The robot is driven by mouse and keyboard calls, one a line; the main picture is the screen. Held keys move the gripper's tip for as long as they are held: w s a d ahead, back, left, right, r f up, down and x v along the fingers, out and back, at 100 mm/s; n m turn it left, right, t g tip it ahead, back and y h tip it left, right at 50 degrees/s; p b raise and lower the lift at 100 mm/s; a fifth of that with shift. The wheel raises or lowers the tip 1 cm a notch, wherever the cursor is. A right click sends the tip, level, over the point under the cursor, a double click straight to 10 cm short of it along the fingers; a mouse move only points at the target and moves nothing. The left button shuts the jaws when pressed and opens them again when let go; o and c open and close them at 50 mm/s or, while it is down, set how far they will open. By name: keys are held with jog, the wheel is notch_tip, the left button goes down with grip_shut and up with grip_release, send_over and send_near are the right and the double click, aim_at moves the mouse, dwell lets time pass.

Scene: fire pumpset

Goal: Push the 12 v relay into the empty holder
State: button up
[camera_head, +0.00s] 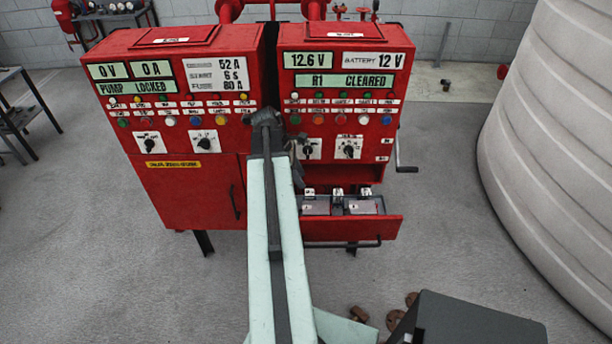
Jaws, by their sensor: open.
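The red pump cabinet's right half has an open drawer (350,229) at its lower front. In the drawer stand a few small white-topped parts (309,192), (337,191), (365,191) in a row, with grey-white blocks (316,207), (362,207) in front of them. They look like relays and holders, but their labels are too small to read. I cannot tell which is the 12 V relay or which holder is empty. My gripper (298,181) hangs beside my arm's end at the drawer's left side. It is open, and my arm partly hides it. I cannot see anything held in it.
The control panels (180,85), (345,75) rise above the drawer, with knobs and buttons. A crank handle (404,160) juts out on the right. A large pale ribbed tank (560,150) fills the right side. Brown metal pieces (394,319) lie on the floor in front.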

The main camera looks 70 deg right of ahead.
jog(key=p+v, duration=0.1)
jog(key=v, duration=0.2)
jog(key=shift+r+p, duration=0.25)
jog(key=shift+p, duration=0.05)
